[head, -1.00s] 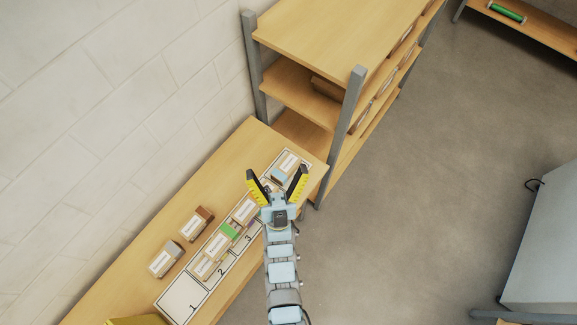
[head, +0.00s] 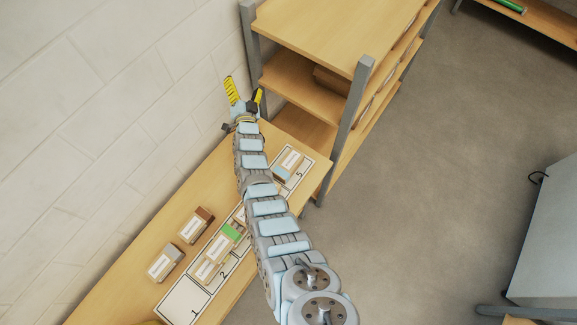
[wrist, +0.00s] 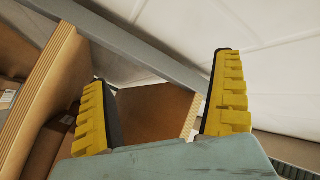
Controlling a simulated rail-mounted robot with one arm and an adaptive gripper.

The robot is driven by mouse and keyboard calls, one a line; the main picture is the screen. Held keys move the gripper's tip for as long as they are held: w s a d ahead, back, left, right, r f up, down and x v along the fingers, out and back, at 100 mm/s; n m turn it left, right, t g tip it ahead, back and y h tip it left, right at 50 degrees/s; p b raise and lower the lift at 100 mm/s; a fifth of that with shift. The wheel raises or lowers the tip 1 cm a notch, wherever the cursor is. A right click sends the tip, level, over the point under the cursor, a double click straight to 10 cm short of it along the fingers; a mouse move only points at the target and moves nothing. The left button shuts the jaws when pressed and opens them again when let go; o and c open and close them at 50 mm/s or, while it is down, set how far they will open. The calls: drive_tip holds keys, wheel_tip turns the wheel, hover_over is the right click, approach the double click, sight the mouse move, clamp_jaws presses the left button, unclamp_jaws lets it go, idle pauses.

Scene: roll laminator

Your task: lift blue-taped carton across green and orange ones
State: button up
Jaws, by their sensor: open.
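The blue-taped carton (head: 288,164) sits at the far end of a numbered strip (head: 184,302), by the mark 5, in the head view. The green-taped carton (head: 230,233) sits nearer on the strip, with a pale carton (head: 208,268) close beside it. Another carton between green and blue is mostly hidden by my arm, and I cannot make out an orange tape. My gripper (head: 245,93) is open and empty, beyond the table's far end near the wall and shelf. Its two yellow fingers also show apart in the wrist view (wrist: 162,105), with no task carton between them.
A wooden shelf unit (head: 305,88) with grey posts stands just right of my gripper, and the wall (head: 90,120) is on the left. Two cartons, one brown-sided (head: 197,225) and one grey-sided (head: 164,263), lie on the table (head: 140,245) left of the strip.

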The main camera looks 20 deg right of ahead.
drive_tip(key=w+f+g+y+b, duration=0.2)
drive_tip(key=w+f+g+y, duration=0.1)
drive_tip(key=w+f+g, duration=0.15)
drive_tip(key=g+y+b, duration=0.2)
drive_tip(key=g+b, duration=0.4)
drive_tip(key=g, duration=0.7)
hover_over(289, 163)
wheel_tip(289, 163, down, 4)
drive_tip(key=f+b, duration=0.1)
drive_tip(key=f, duration=0.4)
drive_tip(key=f+b, duration=0.1)
drive_tip(key=f, duration=0.2)
drive_tip(key=shift+a+b, duration=0.3)
drive_tip(key=shift+a, duration=0.05)
drive_tip(key=shift+d+f+p, duration=0.2)
drive_tip(key=shift+f, duration=2.15)
drive_tip(key=shift+d+f+p, duration=0.15)
drive_tip(key=shift+f+p, duration=0.05)
drive_tip(key=shift+f, duration=2.15)
drive_tip(key=shift+c, duration=0.2)
drive_tip(key=c, duration=1.3)
